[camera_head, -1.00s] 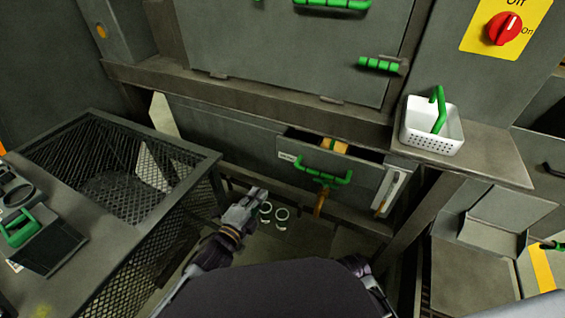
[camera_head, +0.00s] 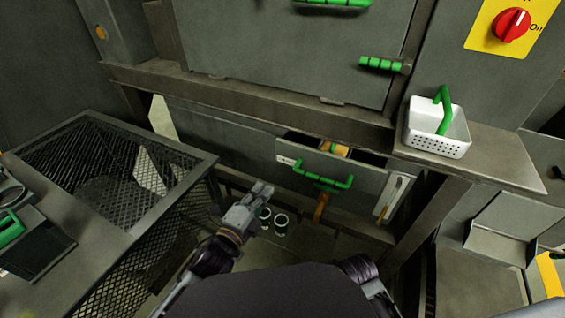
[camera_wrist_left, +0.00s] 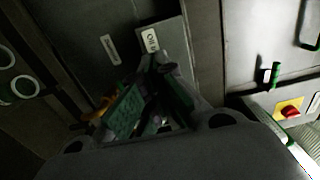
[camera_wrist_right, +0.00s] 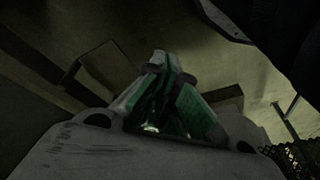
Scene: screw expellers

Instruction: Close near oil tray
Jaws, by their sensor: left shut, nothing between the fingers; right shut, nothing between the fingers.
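The oil tray (camera_head: 358,193) is a grey drawer under the machine. It is partly pulled out, with a dark gap along its top and an orange-brown piece (camera_head: 336,149) showing inside. Its front carries a green bar handle (camera_head: 322,181). My left gripper (camera_head: 266,188) is shut and empty, left of the handle and apart from it in the head view. In the left wrist view, the left gripper's fingers (camera_wrist_left: 156,62) point toward a grey panel with a white "Oil" label (camera_wrist_left: 150,40). My right gripper (camera_wrist_right: 158,62) is shut and empty; the head view does not show its fingers.
A mesh-sided bin (camera_head: 190,158) stands left of my left arm. A white basket (camera_head: 436,145) with a green handle sits on the ledge at right. A support post (camera_head: 428,220) stands right of the tray. Small round containers (camera_head: 281,223) stand below the left gripper.

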